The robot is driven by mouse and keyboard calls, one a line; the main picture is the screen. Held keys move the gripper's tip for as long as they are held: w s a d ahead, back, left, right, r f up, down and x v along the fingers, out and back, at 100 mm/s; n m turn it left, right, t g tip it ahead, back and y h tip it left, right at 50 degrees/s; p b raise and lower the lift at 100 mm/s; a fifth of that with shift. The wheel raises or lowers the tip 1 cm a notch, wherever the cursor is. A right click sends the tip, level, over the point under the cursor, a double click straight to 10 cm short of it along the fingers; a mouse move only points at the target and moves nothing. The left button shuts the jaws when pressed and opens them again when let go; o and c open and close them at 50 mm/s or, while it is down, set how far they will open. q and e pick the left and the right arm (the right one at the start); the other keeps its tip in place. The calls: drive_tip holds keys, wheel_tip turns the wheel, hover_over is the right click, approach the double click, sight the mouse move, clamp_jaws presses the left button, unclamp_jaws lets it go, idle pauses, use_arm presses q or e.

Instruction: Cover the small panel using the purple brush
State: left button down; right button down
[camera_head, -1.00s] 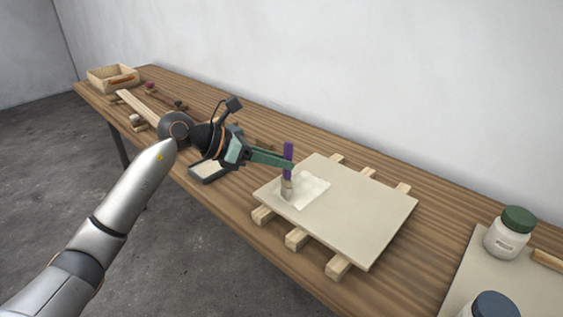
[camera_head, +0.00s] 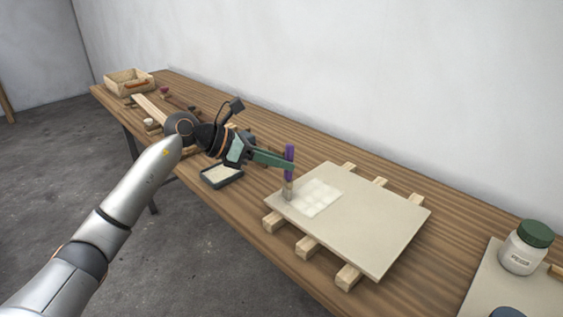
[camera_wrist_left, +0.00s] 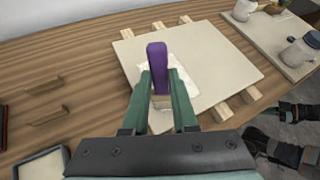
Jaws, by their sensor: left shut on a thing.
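The small panel (camera_head: 375,235) is a pale beige board lying flat on wooden battens. A whiter patch (camera_head: 318,197) with a faint grid look covers part of its left end; the rest is bare beige. My left gripper (camera_head: 291,166) is shut on the purple brush (camera_head: 289,152) and holds it upright, bristles down, over the panel's left end. The bristles (camera_head: 288,192) are at the left edge of the white patch and seem to touch the panel. In the left wrist view the purple handle (camera_wrist_left: 157,62) stands between the green fingers and hides part of the patch.
A dark tray (camera_head: 222,176) with pale contents sits near the table's front edge, left of the panel. A green-lidded jar (camera_head: 526,247) stands on another board at the right. A wooden box (camera_head: 130,82) is at the far left end. Battens (camera_head: 348,276) stick out from under the panel.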

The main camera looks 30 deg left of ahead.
use_arm(q)
drive_tip(key=shift+s+d, duration=0.25)
drive_tip(key=shift+d, duration=0.55)
drive_tip(key=shift+s+d, duration=0.1)
drive_tip(key=shift+d, duration=0.15)
drive_tip(key=shift+d, duration=0.15)
drive_tip(key=shift+s+d+p, duration=0.1)
drive_tip(key=shift+d+p, duration=0.05)
drive_tip(key=shift+p, duration=0.15)
drive_tip(key=shift+s+d, duration=0.25)
drive_tip(key=shift+d, duration=0.4)
drive_tip(key=shift+d, duration=0.15)
